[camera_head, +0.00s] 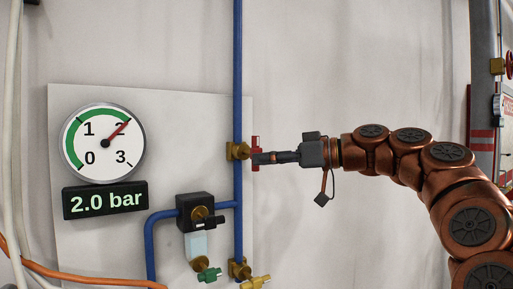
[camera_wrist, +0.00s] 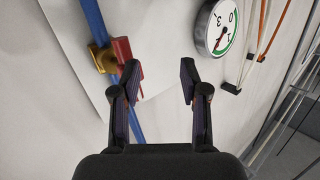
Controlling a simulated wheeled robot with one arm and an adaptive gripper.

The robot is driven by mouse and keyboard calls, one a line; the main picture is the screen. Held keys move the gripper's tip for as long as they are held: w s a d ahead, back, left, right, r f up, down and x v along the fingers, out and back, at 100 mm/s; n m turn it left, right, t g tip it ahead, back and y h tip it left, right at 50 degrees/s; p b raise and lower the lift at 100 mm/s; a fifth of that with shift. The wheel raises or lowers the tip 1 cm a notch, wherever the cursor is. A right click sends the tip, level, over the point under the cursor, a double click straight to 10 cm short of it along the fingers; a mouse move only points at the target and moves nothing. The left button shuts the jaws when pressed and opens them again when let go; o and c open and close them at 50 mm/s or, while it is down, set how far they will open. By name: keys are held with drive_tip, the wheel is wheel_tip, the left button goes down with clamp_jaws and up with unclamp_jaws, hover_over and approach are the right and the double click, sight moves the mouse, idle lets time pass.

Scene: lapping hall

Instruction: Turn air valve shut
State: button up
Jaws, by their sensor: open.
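The air valve has a brass body (camera_head: 237,151) on a vertical blue pipe (camera_head: 238,80) and a red handle (camera_head: 256,147), which looks upright in the head view. In the wrist view the brass body (camera_wrist: 102,57) and red handle (camera_wrist: 122,52) are at upper left. My gripper (camera_head: 262,158) reaches in from the right, its tips close to the handle. In the wrist view my gripper (camera_wrist: 160,74) is open and empty between its fingers. The handle lies by the left fingertip, outside the gap; I cannot tell whether they touch.
A round gauge (camera_head: 104,144) points near 2, above a display (camera_head: 105,200) reading 2.0 bar. Below the valve are a black regulator (camera_head: 197,212), a green fitting (camera_head: 209,275) and a yellow handle (camera_head: 256,282).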

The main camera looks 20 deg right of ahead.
sight(255, 144)
drive_tip(key=w+d+r+t, duration=0.1)
drive_tip(key=d+r, duration=0.2)
drive_tip(key=d, duration=0.2)
drive_tip(key=shift+n+y, duration=0.3)
drive_tip(key=shift+p+x, duration=1.1)
drive_tip(key=shift+x, duration=2.9)
drive_tip(key=shift+c, duration=0.3)
clamp_jaws()
drive_tip(key=shift+d, duration=0.2)
drive_tip(key=shift+a, duration=0.1)
